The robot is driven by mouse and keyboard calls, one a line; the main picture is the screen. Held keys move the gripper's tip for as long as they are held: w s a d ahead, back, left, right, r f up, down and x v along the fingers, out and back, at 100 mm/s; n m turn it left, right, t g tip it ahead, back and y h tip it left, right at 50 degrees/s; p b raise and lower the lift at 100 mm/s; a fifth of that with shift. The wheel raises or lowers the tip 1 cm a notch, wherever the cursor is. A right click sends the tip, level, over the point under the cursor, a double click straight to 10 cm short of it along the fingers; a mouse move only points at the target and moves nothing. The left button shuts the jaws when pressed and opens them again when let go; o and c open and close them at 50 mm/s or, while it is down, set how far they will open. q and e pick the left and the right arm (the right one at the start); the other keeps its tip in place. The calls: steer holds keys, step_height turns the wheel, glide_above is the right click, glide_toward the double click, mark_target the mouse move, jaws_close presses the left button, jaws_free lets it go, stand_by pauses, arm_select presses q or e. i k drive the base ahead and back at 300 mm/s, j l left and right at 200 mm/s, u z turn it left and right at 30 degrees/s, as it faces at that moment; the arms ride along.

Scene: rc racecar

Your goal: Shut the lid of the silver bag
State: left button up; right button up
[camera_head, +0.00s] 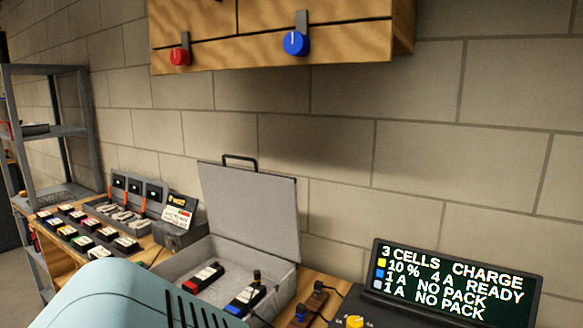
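The silver bag (165,272) is a grey box-shaped case on the wooden bench, low in the middle of the view. Its lid (250,208) stands open and nearly upright at the back right, with a dark handle (240,160) on its top edge. A black pack with a red end (204,278) and a black pack with a blue end (245,299) lie inside. A pale blue rounded body with dark slots covers the bag's front left. Neither of my grippers shows.
A charger with a dark display (455,283) and yellow knob (354,321) stands to the right. Several small packs (82,242) and a grey charging rack (125,207) are at left. A wooden cabinet (350,40) with red and blue knobs hangs above. A metal shelf (50,130) stands far left.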

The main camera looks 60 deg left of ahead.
mark_target(254, 209)
steer(key=u, duration=2.4)
